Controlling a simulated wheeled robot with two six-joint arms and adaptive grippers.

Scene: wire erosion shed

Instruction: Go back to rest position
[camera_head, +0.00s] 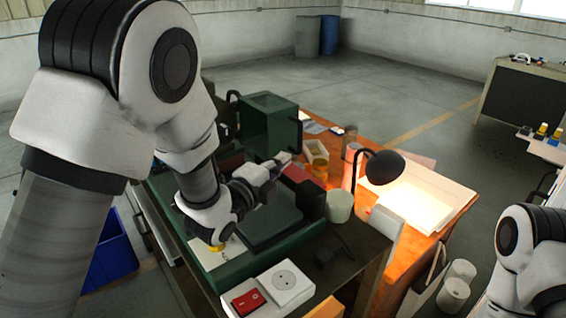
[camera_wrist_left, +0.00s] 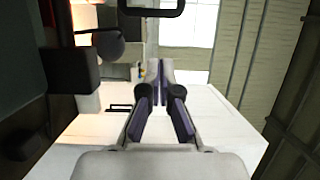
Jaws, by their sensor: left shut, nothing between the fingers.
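My left arm comes in from the left in the head view. Its gripper (camera_head: 283,159) is above the green machine bench, pointing away and to the right, near a dark red box (camera_head: 304,190). In the left wrist view the two fingers (camera_wrist_left: 161,82) lie close together, shut with nothing between them. Part of my right arm shows at the lower right edge of the head view; its gripper is out of the picture.
A green open-fronted cabinet (camera_head: 268,122) stands behind the gripper. A black lamp (camera_head: 384,167) lights the orange wooden table (camera_head: 408,262). A white socket plate (camera_head: 286,284) and red switch (camera_head: 248,302) are in front. A blue crate (camera_head: 112,255) is at left. Open floor lies beyond.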

